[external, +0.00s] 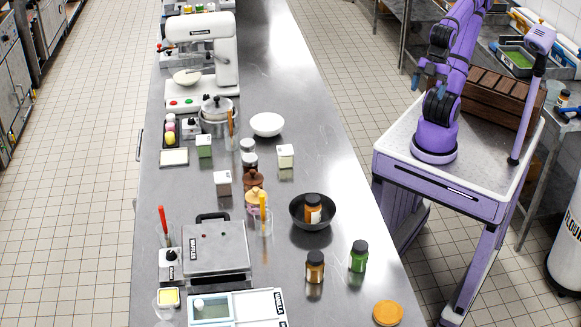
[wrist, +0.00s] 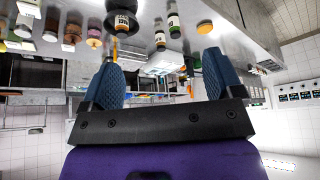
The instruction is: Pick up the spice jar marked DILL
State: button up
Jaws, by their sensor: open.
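Three dark-lidded spice jars show in the external view. An amber jar (external: 313,209) stands in a black pan (external: 327,222), a brown jar (external: 315,267) stands on the counter, and a green jar (external: 359,257) stands to its right. Their labels are too small to read, so I cannot tell which is marked DILL. In the wrist view, which looks upside down, the green jar (wrist: 173,26) and brown jar (wrist: 160,38) are beyond the fingers. My gripper (wrist: 162,70) is open and empty, its blue fingers wide apart, well away from the jars.
The steel counter (external: 330,150) holds a waffle-type press (external: 215,247), a scale (external: 235,308), a white bowl (external: 267,124) and a stand mixer (external: 205,50). An orange disc (external: 388,312) lies near the front right. A floor gap separates the counter from my purple base.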

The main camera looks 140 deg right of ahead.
jog(key=shift+o, duration=0.5)
jog(key=n+g, duration=0.1)
jog(key=g, duration=0.1)
send_over(361, 244)
jog(key=s+d, duration=0.1)
jog(key=s, duration=0.5)
notch_tip(361, 244, down, 16)
jog(key=f, duration=0.1)
jog(key=shift+n, duration=0.3)
jog(key=x, duration=0.4)
jog(key=w+x, duration=0.1)
jog(key=x, duration=0.3)
jog(key=w+x, duration=0.1)
jog(key=x, duration=0.3)
jog(key=shift+w+a, duration=0.3)
jog(key=shift+s+a+x, duration=0.15)
jog(key=shift+x, duration=1.4)
jog(key=shift+s+a+x, duration=0.1)
jog(key=shift+s+x, duration=0.1)
jog(key=shift+x, duration=1.3)
jog(key=shift+f, duration=0.1)
jog(key=shift+c, duration=0.5)
